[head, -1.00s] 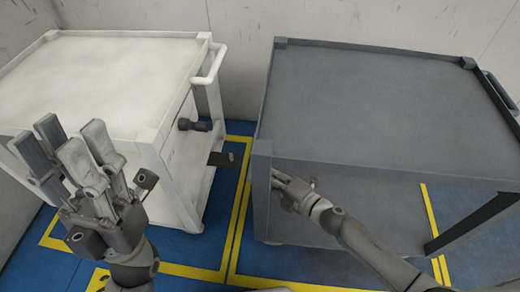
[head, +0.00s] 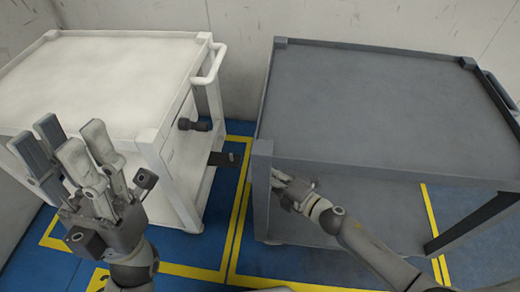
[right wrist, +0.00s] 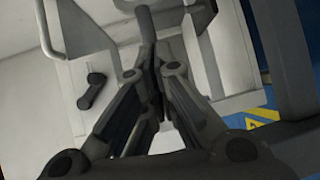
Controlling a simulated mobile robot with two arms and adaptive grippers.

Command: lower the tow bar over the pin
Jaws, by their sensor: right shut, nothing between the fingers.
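A dark plate (head: 222,158) with a small upright stub, possibly the pin, juts from the low right side of the white cart (head: 95,75). My right gripper (head: 277,178) is by the near left post of the grey cart (head: 380,100), partly hidden by it and apart from the plate. In the right wrist view its fingers (right wrist: 155,75) are shut together. A grey bar (right wrist: 147,22) shows just beyond the fingertips; I cannot tell whether it is the tow bar. My left gripper (head: 62,140) is raised, open and empty, before the white cart.
A black knob (head: 193,125) sticks out of the white cart's side, below its push handle (head: 210,62). Yellow floor lines (head: 240,205) run through the narrow gap between the carts. Walls close off the back.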

